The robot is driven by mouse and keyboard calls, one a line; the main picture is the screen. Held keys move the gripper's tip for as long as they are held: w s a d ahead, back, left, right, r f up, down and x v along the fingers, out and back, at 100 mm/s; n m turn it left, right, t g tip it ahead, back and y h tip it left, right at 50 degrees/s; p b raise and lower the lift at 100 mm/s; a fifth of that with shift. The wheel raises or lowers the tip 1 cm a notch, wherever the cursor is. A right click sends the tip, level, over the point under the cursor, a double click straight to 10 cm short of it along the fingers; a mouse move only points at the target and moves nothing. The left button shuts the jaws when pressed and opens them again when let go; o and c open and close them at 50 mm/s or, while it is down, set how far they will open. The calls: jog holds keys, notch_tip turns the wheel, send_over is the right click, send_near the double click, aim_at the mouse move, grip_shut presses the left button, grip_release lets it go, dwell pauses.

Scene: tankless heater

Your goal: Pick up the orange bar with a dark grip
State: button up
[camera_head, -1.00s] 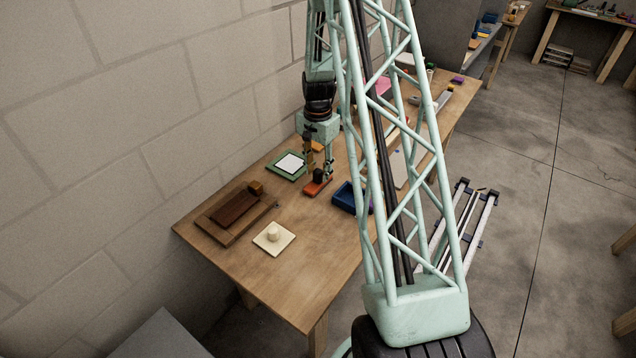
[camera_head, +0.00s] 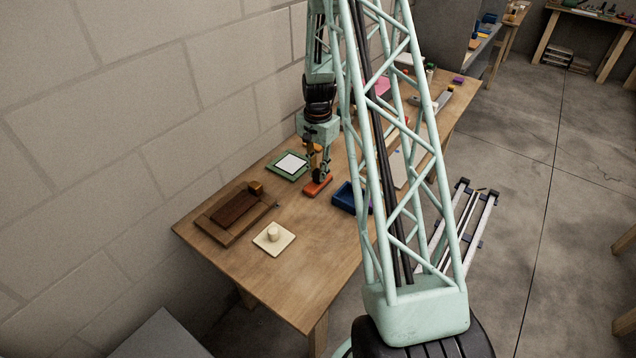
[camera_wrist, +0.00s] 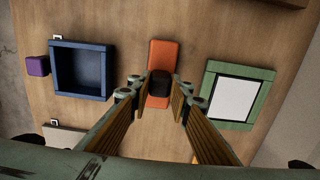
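The orange bar (camera_head: 316,190) lies on the wooden table below my gripper. In the wrist view the orange bar (camera_wrist: 163,55) runs up and down the picture, with its dark grip (camera_wrist: 160,86) standing near its lower end. The bar still appears to rest flat on the table.
A blue open tray (camera_head: 345,197) stands right of the bar, and a green-framed white panel (camera_head: 290,164) lies to its left. A purple block (camera_wrist: 38,66) sits beside the tray. A brown wooden board (camera_head: 228,211) and a cream knobbed plate (camera_head: 274,239) lie nearer the front.

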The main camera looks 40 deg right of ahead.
grip_shut()
jog(key=shift+r, duration=0.1)
jog(key=shift+r, duration=4.9)
jog(key=shift+o, duration=1.6)
grip_release()
jog(key=shift+c, duration=1.2)
